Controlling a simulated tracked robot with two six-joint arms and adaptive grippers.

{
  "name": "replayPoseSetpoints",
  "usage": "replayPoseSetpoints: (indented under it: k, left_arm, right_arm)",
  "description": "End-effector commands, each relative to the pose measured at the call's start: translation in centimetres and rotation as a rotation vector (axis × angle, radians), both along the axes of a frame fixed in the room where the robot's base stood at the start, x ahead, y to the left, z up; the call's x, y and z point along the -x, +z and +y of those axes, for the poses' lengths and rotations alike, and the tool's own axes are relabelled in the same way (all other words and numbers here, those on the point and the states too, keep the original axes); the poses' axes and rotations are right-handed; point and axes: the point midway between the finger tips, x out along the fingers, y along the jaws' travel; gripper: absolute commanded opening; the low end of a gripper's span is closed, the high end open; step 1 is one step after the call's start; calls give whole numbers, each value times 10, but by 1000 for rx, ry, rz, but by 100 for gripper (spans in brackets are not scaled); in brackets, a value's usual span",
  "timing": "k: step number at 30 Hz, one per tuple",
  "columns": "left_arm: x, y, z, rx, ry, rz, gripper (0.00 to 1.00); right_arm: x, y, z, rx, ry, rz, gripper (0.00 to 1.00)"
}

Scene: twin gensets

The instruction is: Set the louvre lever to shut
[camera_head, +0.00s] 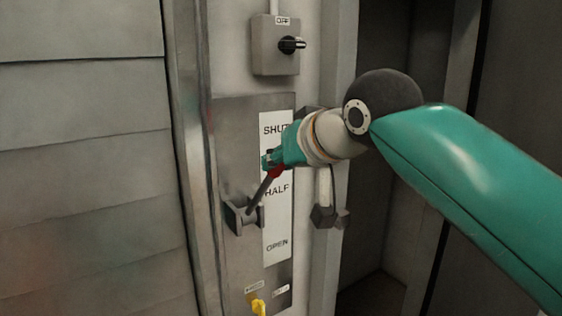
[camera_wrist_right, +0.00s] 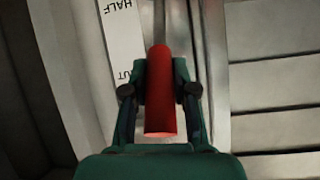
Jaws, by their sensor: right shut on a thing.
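The louvre lever (camera_head: 259,192) is a dark rod with a red grip, pivoted on a bracket (camera_head: 240,217) on a metal panel. It tilts up and to the right, its grip end beside the label between SHUT and HALF. My right gripper (camera_head: 271,162) is shut on the red grip, which shows large between the fingers in the right wrist view (camera_wrist_right: 160,95). The white label strip (camera_head: 277,220) reads SHUT, HALF and OPEN from top to bottom; my gripper covers part of SHUT. My left gripper is not in view.
A grey switch box (camera_head: 275,45) with a black knob, marked OFF, is above the panel. A yellow handle (camera_head: 258,305) is at the panel's bottom. A small grey box (camera_head: 325,215) is right of the label. Grey slats (camera_head: 90,160) fill the left side.

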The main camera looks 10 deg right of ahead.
Motion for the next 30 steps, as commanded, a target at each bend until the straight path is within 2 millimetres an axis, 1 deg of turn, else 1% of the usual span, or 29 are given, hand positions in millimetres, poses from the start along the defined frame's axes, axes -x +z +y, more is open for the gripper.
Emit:
replayPoseSetpoints:
  k: [2,3,7,8,16,20,23,30]
  left_arm:
    - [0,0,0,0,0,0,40]
    - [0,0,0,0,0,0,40]
    - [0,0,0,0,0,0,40]
    - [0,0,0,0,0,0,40]
    - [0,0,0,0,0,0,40]
    - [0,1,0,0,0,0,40]
    - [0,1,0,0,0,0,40]
    - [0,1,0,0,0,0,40]
  right_arm:
    - [-1,2,0,-2,0,-7,0]
    - [-1,2,0,-2,0,-8,29]
    - [-1,2,0,-2,-1,-7,51]
    - [0,2,-1,-2,-1,-7,52]
    - [0,2,-2,-1,-4,-6,52]
    - [5,5,-4,-1,-4,-6,52]
    - [15,11,-8,-2,-4,-8,52]
    - [53,32,-21,-4,-2,-9,52]
